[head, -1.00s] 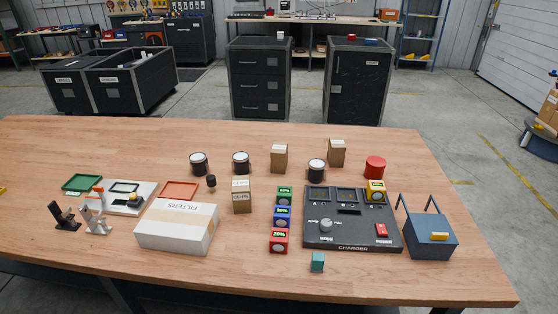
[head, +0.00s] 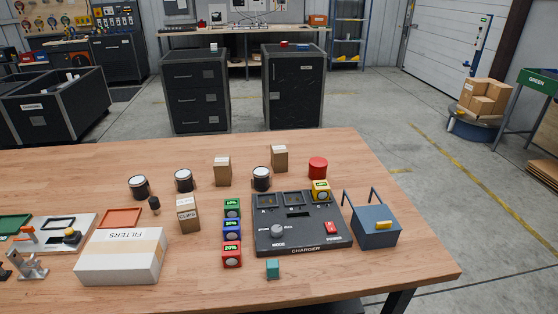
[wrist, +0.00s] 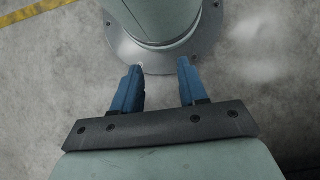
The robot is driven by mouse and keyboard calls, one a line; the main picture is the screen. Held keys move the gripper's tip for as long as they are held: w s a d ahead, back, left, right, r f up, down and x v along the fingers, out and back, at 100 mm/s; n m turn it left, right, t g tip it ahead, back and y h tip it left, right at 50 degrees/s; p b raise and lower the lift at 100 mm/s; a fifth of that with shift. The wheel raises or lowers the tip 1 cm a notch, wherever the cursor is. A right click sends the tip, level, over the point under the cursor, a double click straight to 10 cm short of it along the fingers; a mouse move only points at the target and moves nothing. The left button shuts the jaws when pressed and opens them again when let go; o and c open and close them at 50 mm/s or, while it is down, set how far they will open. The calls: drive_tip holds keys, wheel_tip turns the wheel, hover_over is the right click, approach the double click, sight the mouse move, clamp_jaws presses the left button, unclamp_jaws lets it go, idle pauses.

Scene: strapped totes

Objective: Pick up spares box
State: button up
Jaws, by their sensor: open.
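I cannot read a spares label on any box in the head view. A white box marked FILTERS (head: 120,257) lies at the front left of the table. A small brown box marked CLIPS (head: 188,214) stands behind it to the right. Two more small brown boxes, one at centre (head: 222,171) and one farther back (head: 279,158), have labels too small to read. My gripper (wrist: 158,68) shows only in the wrist view. Its blue fingers are apart and empty, over the concrete floor and a round bolted base, away from the table things.
Brown cartons (head: 485,97) sit on a round blue stand at right. Black cabinets and totes stand behind.

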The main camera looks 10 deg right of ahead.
drive_tip(key=shift+o, duration=0.2)
drive_tip(key=o, duration=1)
drive_tip(key=shift+o, duration=0.2)
drive_tip(key=shift+w, duration=0.1)
